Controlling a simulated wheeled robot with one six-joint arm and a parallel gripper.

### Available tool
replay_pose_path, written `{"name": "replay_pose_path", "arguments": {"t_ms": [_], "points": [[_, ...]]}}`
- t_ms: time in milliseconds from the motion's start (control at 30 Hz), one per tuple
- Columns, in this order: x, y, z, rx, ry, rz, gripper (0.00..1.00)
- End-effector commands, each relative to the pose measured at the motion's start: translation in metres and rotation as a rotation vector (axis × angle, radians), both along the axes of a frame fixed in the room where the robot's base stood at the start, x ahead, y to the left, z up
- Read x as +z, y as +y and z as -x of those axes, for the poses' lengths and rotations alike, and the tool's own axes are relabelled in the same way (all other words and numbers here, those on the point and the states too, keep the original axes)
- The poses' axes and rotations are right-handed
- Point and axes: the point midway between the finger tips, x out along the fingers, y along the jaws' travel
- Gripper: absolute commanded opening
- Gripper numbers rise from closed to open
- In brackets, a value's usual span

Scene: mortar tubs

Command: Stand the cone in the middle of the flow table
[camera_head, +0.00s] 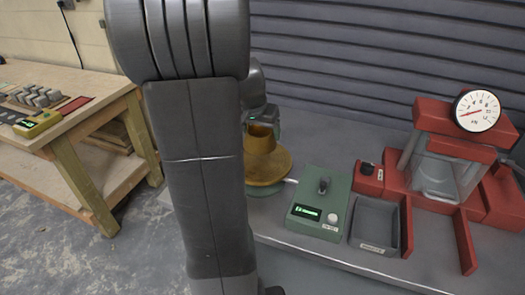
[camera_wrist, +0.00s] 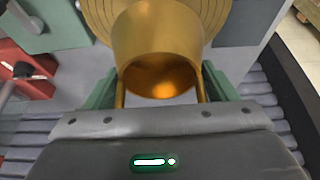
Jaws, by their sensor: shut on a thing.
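The brass-coloured cone (camera_wrist: 158,38) is between the two fingers of my gripper (camera_wrist: 160,88), which is shut on it. In the wrist view its open end with a glowing orange inside faces the camera. In the head view the cone (camera_head: 261,143) appears upright over the flow table (camera_head: 275,172), a round brass disc on a green base. Whether its foot touches the disc, I cannot tell. The ringed disc also shows behind the cone in the wrist view (camera_wrist: 97,14). My arm hides the left part of the flow table in the head view.
Right of the flow table are a green control box (camera_head: 318,205), a grey tray (camera_head: 375,228) and a red press with a dial gauge (camera_head: 477,111). A wooden bench (camera_head: 75,115) stands at the left. A ribbed grey wall (camera_head: 380,45) rises behind.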

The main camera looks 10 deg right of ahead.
Motion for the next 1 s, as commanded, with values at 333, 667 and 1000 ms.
{"name": "replay_pose_path", "arguments": {"t_ms": [333, 667, 1000], "points": [[-0.044, 0.0, 0.0, 0.001, 0.002, 0.0, 0.46], [-0.057, 0.0, 0.0, 0.0, -0.002, 0.0, 0.46], [-0.06, 0.0, 0.0, 0.0, -0.001, 0.0, 1.0]]}}
